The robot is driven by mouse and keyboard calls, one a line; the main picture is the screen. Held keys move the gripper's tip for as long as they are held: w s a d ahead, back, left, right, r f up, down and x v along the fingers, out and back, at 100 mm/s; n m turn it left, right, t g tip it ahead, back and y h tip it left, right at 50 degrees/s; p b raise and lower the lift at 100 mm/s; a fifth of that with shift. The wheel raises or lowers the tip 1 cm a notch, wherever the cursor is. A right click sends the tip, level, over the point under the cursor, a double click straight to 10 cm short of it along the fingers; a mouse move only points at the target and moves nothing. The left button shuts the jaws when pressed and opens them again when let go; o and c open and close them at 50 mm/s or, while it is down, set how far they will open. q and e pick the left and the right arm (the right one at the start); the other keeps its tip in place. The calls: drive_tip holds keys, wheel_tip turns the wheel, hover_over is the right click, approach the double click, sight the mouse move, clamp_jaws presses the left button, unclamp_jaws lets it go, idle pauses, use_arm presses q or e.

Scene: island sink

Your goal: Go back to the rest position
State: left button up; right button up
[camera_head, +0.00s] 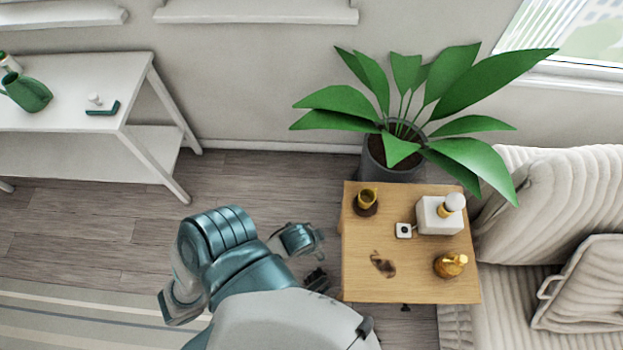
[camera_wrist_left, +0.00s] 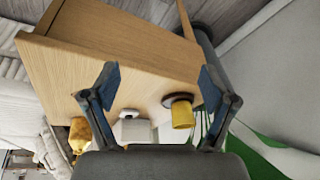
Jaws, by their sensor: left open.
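My left arm comes up from the bottom of the head view. Its gripper (camera_head: 317,279) is partly hidden behind the arm, just left of the wooden side table (camera_head: 410,281). In the left wrist view the gripper (camera_wrist_left: 160,88) is open, its two fingers wide apart with nothing between them. The table top (camera_wrist_left: 110,50) lies beyond the fingers. A yellow cup (camera_wrist_left: 183,115) on a dark coaster shows near the right finger; the cup (camera_head: 367,196) stands at the table's back left in the head view. My right gripper is not in view.
A sofa (camera_head: 530,215) is right. A white console (camera_head: 75,85) is left; floor between is clear.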

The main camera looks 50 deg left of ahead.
use_arm(q)
drive_tip(key=s, duration=0.1)
drive_tip(key=s+g, duration=0.1)
drive_tip(key=s+n, duration=0.1)
drive_tip(key=shift+s+d+f, duration=0.1)
drive_tip(key=shift+d+f, duration=0.15)
drive_tip(key=shift+d, duration=0.05)
use_arm(e)
drive_tip(key=shift+d, duration=0.1)
drive_tip(key=shift+d, duration=0.1)
use_arm(q)
drive_tip(key=s+f+g+p, duration=0.1)
drive_tip(key=s+f+p, duration=0.2)
drive_tip(key=f, duration=1.7)
drive_tip(key=p, duration=0.4)
drive_tip(key=shift+f+p, duration=0.15)
drive_tip(key=shift+p, duration=0.2)
use_arm(e)
drive_tip(key=s+f, duration=0.3)
drive_tip(key=f, duration=1.7)
drive_tip(key=shift+f+g, duration=0.15)
drive_tip(key=shift+g, duration=0.15)
use_arm(q)
drive_tip(key=shift+a, duration=0.1)
